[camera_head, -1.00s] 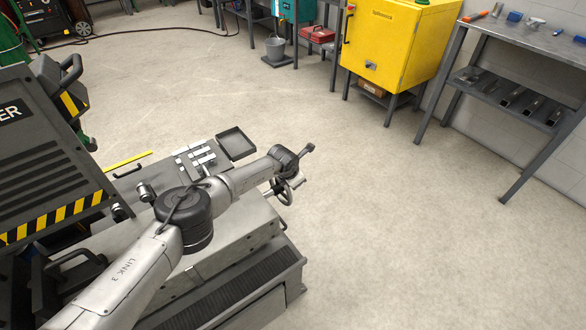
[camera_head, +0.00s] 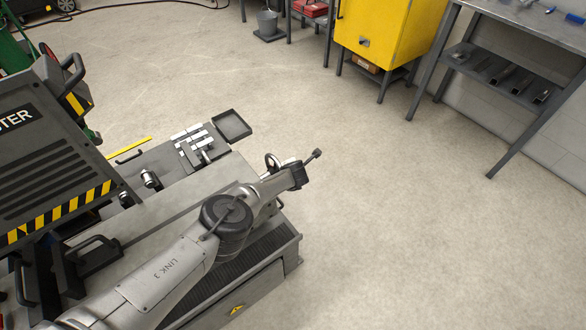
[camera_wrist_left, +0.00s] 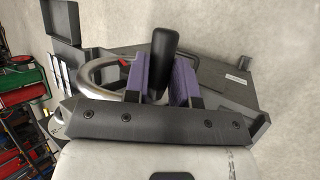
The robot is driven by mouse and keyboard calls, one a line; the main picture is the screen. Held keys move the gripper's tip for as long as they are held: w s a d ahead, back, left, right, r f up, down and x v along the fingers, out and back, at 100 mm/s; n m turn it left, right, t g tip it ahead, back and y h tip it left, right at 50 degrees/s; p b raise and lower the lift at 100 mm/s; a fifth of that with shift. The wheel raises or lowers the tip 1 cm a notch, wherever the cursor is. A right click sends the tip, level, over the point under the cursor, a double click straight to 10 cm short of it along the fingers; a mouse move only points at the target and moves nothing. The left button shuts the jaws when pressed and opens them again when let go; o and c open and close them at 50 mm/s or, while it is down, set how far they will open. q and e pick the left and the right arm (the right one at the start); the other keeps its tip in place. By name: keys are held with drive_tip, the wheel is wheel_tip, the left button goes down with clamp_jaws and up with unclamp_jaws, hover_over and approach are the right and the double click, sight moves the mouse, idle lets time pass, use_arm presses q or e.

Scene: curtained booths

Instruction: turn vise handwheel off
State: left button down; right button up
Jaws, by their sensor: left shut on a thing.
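The vise handwheel shows in the left wrist view as a shiny metal ring (camera_wrist_left: 88,72) left of my fingers. Its black crank handle (camera_wrist_left: 164,42) stands between my left gripper's (camera_wrist_left: 160,70) two purple finger pads, which are shut on it. In the head view only part of the handwheel rim (camera_head: 271,159) shows, beside the end of my left arm. There the fingers are hidden behind the wrist. The vise machine (camera_head: 290,246) is a grey body under the arm. My right gripper is in neither view now.
A small black tray (camera_head: 233,137) and metal blocks (camera_head: 190,133) lie behind the arm. A dark machine housing (camera_head: 45,150) with striped edging stands left. Open floor lies right, with a yellow cabinet (camera_head: 385,32) and grey workbench (camera_head: 545,30) beyond.

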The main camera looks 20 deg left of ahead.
use_arm(q)
drive_tip(key=shift+s+f, duration=0.1)
drive_tip(key=shift+f, duration=0.05)
idle(0.3)
drive_tip(key=c, duration=0.9)
unclamp_jaws()
drive_tip(key=shift+c, duration=0.2)
drive_tip(key=p+v, duration=1.3)
drive_tip(key=p, duration=0.8)
drive_tip(key=shift+s+r+p, duration=0.2)
drive_tip(key=shift+r+p, duration=0.1)
drive_tip(key=shift+d, duration=0.2)
